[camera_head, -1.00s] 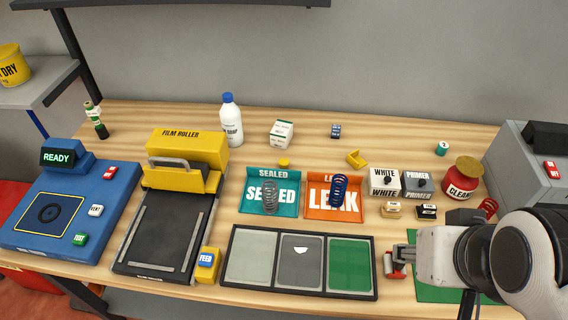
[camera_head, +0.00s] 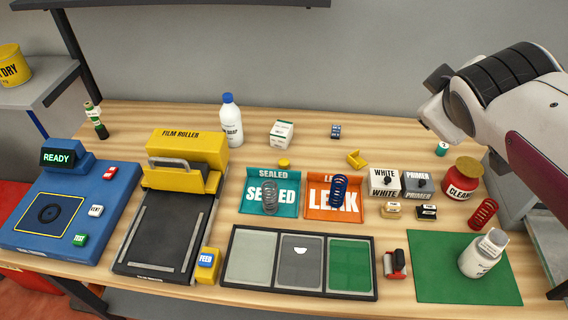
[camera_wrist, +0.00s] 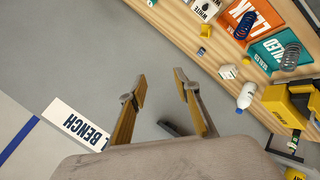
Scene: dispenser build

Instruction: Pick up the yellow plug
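A small flat yellow disc (camera_head: 284,162), which looks like the yellow plug, lies on the bench behind the teal SEALED tray. It also shows in the wrist view (camera_wrist: 247,60), near the white box. A yellow angled bracket (camera_head: 356,158) lies to its right, behind the orange LEAK tray; it shows in the wrist view too (camera_wrist: 205,31). My gripper (camera_wrist: 158,86) is open and empty, with its two fingers apart over grey background, away from the disc. In the head view my arm is raised at the right and the fingertips cannot be made out.
A white box (camera_head: 281,134) and a soap bottle (camera_head: 231,120) stand behind the disc. The yellow film roller (camera_head: 187,150) is to its left. Coil springs stand at the SEALED tray (camera_head: 258,179) and LEAK tray (camera_head: 318,210).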

